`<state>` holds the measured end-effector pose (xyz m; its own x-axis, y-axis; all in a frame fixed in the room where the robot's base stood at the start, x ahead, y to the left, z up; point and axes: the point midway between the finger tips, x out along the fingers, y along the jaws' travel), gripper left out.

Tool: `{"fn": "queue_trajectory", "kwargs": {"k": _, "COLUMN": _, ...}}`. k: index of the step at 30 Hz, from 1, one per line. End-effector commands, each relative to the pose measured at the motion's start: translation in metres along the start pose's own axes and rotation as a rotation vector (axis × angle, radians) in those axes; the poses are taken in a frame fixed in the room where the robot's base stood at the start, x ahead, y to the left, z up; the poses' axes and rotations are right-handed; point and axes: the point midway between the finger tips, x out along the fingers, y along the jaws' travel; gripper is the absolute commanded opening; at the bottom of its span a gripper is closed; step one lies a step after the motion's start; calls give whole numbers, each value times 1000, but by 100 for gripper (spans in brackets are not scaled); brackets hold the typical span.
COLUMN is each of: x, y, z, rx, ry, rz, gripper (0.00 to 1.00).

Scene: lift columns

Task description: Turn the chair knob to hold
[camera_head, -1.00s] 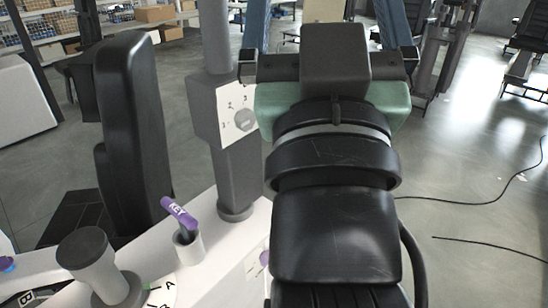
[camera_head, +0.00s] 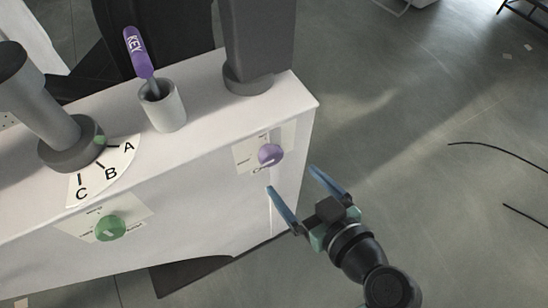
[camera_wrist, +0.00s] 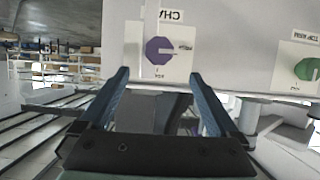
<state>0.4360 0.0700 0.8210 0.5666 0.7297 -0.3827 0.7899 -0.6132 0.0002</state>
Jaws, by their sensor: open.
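The purple knob (camera_head: 270,154) sits on a white label plate on the front face of the white console (camera_head: 205,195), near its right end. In the wrist view this purple knob (camera_wrist: 159,51) shows beside a partly visible label that reads "CHA", turned over. My gripper (camera_head: 291,178) is open and empty, its two blue fingers pointing toward the console, just below and right of the knob. In the wrist view the knob lies between and just beyond the fingertips (camera_wrist: 159,75), apart from them. The hold mark is too small to read.
A green knob (camera_head: 110,228) is lower left on the same face; it also shows in the wrist view (camera_wrist: 307,69). On top stand a cup (camera_head: 162,106) with a purple KEY (camera_head: 138,54) and a grey lever (camera_head: 70,140) by A, B, C marks.

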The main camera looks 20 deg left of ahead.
Motion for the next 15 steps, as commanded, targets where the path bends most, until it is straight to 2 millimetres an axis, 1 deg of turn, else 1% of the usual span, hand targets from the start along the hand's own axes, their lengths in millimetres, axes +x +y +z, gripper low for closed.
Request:
{"fn": "queue_trajectory", "kwargs": {"k": 1, "x": 12, "y": -1, "z": 0, "rx": -1, "ry": 1, "rz": -5, "gripper": 97}}
{"fn": "queue_trajectory", "kwargs": {"k": 3, "x": 28, "y": -1, "z": 0, "rx": -1, "ry": 1, "rz": -5, "gripper": 97}}
{"fn": "queue_trajectory", "kwargs": {"k": 9, "x": 67, "y": 0, "z": 0, "rx": -1, "ry": 0, "rz": -2, "gripper": 97}}
{"fn": "queue_trajectory", "kwargs": {"k": 12, "x": 82, "y": 0, "z": 0, "rx": 0, "ry": 1, "rz": 1, "gripper": 97}}
{"fn": "queue_trajectory", "kwargs": {"k": 15, "x": 92, "y": 0, "z": 0, "rx": 0, "ry": 0, "rz": 1, "gripper": 97}}
